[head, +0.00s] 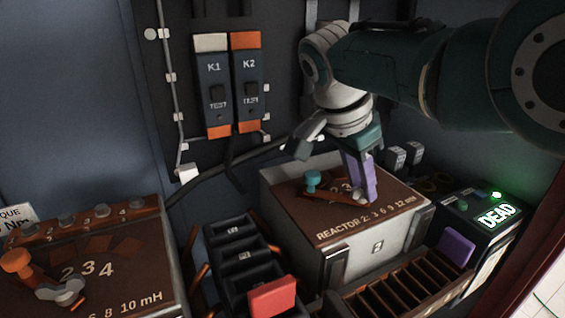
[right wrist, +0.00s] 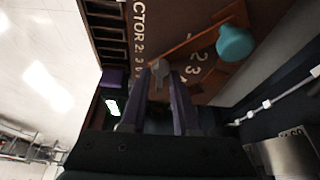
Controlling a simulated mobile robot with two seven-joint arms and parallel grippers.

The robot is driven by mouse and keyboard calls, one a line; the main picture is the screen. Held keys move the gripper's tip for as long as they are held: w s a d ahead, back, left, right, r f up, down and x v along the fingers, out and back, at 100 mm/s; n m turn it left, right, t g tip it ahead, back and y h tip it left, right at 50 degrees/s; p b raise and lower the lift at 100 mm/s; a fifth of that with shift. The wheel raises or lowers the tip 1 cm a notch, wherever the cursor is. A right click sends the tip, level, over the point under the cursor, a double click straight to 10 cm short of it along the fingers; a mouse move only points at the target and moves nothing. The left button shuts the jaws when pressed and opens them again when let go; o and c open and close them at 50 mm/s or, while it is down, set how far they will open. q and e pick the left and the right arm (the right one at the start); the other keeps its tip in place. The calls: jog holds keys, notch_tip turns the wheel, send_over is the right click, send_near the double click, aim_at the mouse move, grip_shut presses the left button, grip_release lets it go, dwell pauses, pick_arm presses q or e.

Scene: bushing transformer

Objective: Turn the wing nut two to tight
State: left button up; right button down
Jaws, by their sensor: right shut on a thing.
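The reactor 2 box (head: 345,250) has a brown top with a copper link bar (head: 330,194) and a teal knob (head: 312,180). My right gripper (head: 362,192) reaches down from above to the right end of this bar. In the right wrist view, its purple fingers (right wrist: 161,82) are shut on the grey wing nut (right wrist: 160,68), which sits between the fingertips. The bar (right wrist: 205,35) and the teal knob (right wrist: 234,43) show beside it. In the head view the fingers mostly hide the nut. My left gripper is not in view.
Another reactor box (head: 100,255) with an orange knob (head: 16,260) stands at the left. A black slotted holder (head: 240,255) with a red block (head: 272,297), a brown slotted tray (head: 400,290) and a box lit "DEAD" (head: 495,215) crowd around. Switches K1 (head: 213,90) and K2 (head: 249,88) are behind.

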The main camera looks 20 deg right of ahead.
jog(key=shift+m, duration=0.3)
jog(key=c, duration=1)
grip_release()
jog(key=shift+o, duration=0.2)
jog(key=shift+r, duration=0.1)
jog(key=shift+a+r, duration=0.1)
jog(key=shift+r, duration=0.2)
jog(key=p+v, duration=0.3)
jog(key=v, duration=0.6)
jog(key=shift+w, duration=0.15)
